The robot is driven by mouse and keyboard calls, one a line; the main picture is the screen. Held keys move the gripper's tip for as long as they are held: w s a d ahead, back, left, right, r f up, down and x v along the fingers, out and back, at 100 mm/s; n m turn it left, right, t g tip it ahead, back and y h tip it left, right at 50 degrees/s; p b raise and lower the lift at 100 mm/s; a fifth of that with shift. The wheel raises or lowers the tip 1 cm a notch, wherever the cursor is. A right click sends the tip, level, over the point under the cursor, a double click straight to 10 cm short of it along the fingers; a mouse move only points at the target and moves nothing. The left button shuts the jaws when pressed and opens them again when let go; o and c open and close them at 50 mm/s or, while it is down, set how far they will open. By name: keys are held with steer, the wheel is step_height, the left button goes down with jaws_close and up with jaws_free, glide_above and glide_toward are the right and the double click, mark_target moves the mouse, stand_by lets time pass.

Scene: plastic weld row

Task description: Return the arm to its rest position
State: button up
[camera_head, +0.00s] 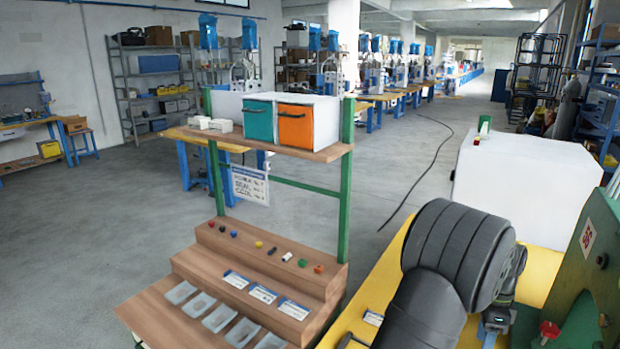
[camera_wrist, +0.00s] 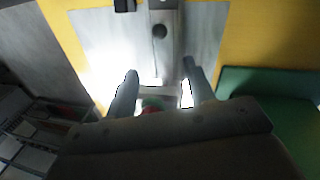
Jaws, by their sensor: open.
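My gripper (camera_wrist: 159,72) shows in the wrist view with its two grey fingers spread apart and nothing held between their tips. In the head view my dark grey arm is bent over the yellow table (camera_head: 385,280) at the lower right. My fingers cannot be made out there.
A green machine frame (camera_head: 598,262) with a red knob (camera_head: 549,330) stands close right of my arm. A white box (camera_head: 525,185) is behind it. Left is a stepped wooden stand (camera_head: 205,262) with small parts, trays, a teal bin (camera_head: 258,119) and orange bin (camera_head: 295,124).

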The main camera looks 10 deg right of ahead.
steer(key=f, duration=0.4)
steer(key=s+a+f, duration=0.1)
steer(key=f, duration=0.4)
steer(key=s+f, duration=0.1)
steer(key=f, duration=0.3)
steer(key=shift+s+a+f, duration=0.1)
steer(key=shift+a+f, duration=0.2)
steer(key=shift+a, duration=0.05)
steer(key=w+a, duration=0.2)
steer(key=w, duration=0.1)
steer(key=w+a, duration=0.2)
steer(key=a, duration=0.1)
steer(key=w+a, duration=0.3)
steer(key=shift+w+a+r, duration=0.2)
steer(key=shift+w+r, duration=0.05)
steer(key=shift+w, duration=0.1)
steer(key=shift+w+a+r, duration=0.3)
steer(key=shift+w+r, duration=0.15)
steer(key=w+r+n, duration=0.3)
steer(key=r+n, duration=0.1)
steer(key=r, duration=1.2)
steer(key=shift+d+r+h, duration=0.15)
steer(key=shift+d+h, duration=0.1)
steer(key=shift+h, duration=0.15)
